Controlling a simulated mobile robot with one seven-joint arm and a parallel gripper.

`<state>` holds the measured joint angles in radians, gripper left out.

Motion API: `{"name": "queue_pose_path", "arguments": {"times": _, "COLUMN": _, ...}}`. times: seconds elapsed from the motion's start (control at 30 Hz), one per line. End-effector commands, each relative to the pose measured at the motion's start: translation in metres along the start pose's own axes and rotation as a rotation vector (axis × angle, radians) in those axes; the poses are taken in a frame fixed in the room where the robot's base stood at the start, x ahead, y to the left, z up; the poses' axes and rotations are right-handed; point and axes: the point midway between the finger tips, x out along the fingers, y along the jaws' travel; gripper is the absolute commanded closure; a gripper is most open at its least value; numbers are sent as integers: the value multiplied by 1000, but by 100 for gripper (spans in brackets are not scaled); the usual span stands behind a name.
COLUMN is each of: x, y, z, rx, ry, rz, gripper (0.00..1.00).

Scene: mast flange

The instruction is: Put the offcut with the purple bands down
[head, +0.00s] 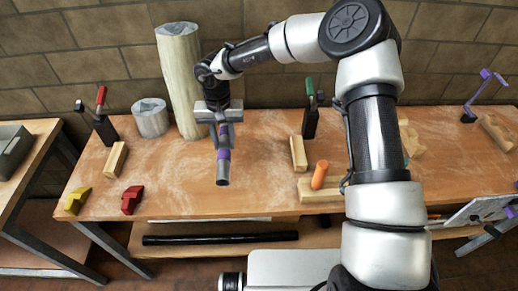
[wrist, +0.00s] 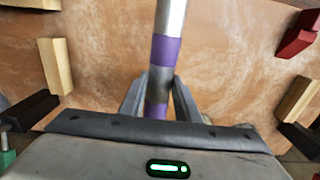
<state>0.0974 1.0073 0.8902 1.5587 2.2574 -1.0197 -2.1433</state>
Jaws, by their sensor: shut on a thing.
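The offcut with the purple bands (head: 223,169) is a grey metal tube with purple bands. My gripper (head: 223,138) is shut on it and holds it hanging down in front of the tall wooden post. In the wrist view the offcut (wrist: 165,48) runs up from between the two fingers (wrist: 158,98), with one purple band beyond the fingertips and one between the fingers. Its far end is cut off by the top edge there. In the head view it appears over the bench top (head: 260,170); I cannot tell whether its lower end touches the wood.
A yellow block (head: 77,200) and a red block (head: 132,199) lie at the front left. Wooden blocks (head: 116,159) (head: 298,153) stand to either side. A grey cylinder (head: 150,118), a tall post (head: 182,80) and an orange peg (head: 319,175) are nearby. Bench around the offcut is clear.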

Motion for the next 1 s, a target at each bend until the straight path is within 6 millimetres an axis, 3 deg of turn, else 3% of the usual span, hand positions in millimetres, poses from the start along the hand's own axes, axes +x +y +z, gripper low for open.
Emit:
{"name": "queue_pose_path", "arguments": {"times": 0.23, "x": 44, "y": 0, "z": 1, "rx": 0, "ry": -2, "rz": 2, "gripper": 98}}
{"name": "queue_pose_path", "arguments": {"times": 0.7, "x": 96, "y": 0, "z": 0, "rx": -1, "ry": 0, "rz": 2, "gripper": 98}}
{"name": "queue_pose_path", "arguments": {"times": 1.0, "x": 98, "y": 0, "z": 0, "rx": 0, "ry": 1, "rz": 1, "gripper": 98}}
